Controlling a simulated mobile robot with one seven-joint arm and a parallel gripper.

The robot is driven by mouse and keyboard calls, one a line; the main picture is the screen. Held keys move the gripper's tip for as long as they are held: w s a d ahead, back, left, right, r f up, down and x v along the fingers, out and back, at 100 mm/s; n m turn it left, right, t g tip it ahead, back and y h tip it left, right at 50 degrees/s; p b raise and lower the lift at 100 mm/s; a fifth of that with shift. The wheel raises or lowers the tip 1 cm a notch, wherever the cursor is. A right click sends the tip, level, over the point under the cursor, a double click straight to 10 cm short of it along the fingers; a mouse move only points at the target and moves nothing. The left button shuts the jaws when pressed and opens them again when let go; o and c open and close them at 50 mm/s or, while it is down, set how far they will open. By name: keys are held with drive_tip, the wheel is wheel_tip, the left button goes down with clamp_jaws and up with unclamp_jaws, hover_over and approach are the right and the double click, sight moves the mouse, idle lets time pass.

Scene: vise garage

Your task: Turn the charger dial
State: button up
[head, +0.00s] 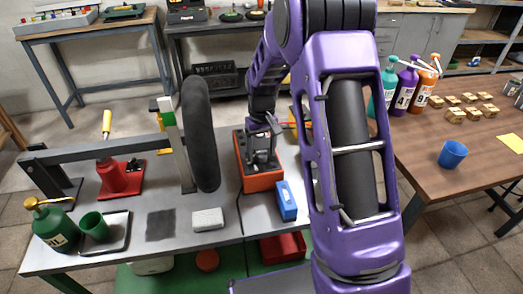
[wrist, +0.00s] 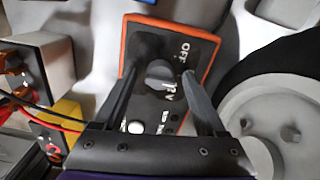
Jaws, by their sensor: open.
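The charger (head: 264,184) is an orange box with a dark front panel, standing on the grey workbench behind a blue box. In the wrist view the charger (wrist: 207,48) shows an orange rim and white markings, with "OFF" readable on the right. Its round dark dial (wrist: 160,74) sits near the panel's middle. My gripper (wrist: 165,65) is open, with its two dark fingers on either side of the dial; I cannot tell whether they touch it. In the head view my gripper (head: 262,148) is over the charger and hides part of its panel.
A black-tyred wheel (head: 201,135) stands left of the charger and appears close to my right finger in the wrist view (wrist: 270,70). A blue box (head: 287,201) and a light grey block (head: 207,219) lie in front. Red and black cables (wrist: 45,118) run at left.

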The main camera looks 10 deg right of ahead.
drive_tip(key=shift+r, duration=0.1)
wheel_tip(320, 180, up, 17)
drive_tip(key=p, duration=0.2)
drive_tip(key=shift+r, duration=0.15)
